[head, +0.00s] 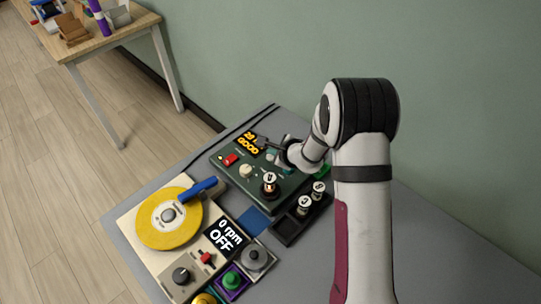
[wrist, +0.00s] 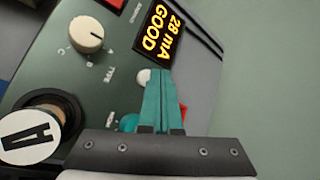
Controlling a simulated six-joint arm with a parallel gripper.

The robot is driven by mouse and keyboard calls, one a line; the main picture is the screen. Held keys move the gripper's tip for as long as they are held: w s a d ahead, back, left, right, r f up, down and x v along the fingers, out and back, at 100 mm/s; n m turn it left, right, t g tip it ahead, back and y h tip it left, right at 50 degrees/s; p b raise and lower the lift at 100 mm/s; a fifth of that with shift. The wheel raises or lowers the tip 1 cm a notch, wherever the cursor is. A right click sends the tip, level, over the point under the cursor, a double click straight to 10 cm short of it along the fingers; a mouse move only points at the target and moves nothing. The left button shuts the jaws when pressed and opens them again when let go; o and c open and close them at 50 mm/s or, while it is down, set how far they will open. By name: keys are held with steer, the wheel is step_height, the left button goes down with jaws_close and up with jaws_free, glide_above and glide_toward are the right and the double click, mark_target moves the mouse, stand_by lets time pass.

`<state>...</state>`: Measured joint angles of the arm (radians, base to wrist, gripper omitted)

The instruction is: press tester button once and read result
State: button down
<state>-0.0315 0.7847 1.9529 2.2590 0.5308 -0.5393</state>
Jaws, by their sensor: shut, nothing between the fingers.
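The tester is a dark green box (head: 222,167) in the middle of the table. Its display (wrist: 166,27) glows yellow and reads "28 mA GOOD"; it also shows in the head view (head: 249,143). A part labelled A (wrist: 30,138) stands in the tester's socket. My gripper (wrist: 163,72) has its teal fingers shut together, with nothing between them, over the tester below the display. A small white round part (wrist: 143,76) shows beside the fingertips, and a teal round part (wrist: 130,122) is partly hidden by the gripper. I cannot tell whether the fingers touch either one.
The tester has a cream type knob (wrist: 87,34) and a red switch (head: 231,159). A black tray (head: 285,231) holds parts B (head: 319,187) and C (head: 305,203). A turntable with a yellow disc (head: 168,218) and an "0 rpm OFF" display (head: 225,236) stands front left.

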steer(key=shift+r, duration=2.6)
steer(key=s+a+r+n+g+y, duration=0.25)
steer(key=s+r+n, duration=0.25)
steer(key=s+r, duration=0.25)
steer(key=s+a+r+n+g+y, duration=0.1)
steer(key=s+a+r+n+y, duration=0.1)
steer(key=s+a+r+n, duration=0.4)
steer(key=s+d+n+g+h, duration=0.1)
steer(key=s+d, duration=0.3)
steer(key=s, duration=0.4)
steer(key=s+d+f+n+g+h, duration=0.1)
steer(key=s+d+n+g+h, duration=0.1)
steer(key=s+d, duration=0.3)
steer(key=s+d+n+g+h, duration=0.2)
steer(key=s+d+h, duration=0.2)
steer(key=s, duration=0.8)
steer(key=shift+d+f, duration=0.25)
steer(key=shift+f, duration=0.15)
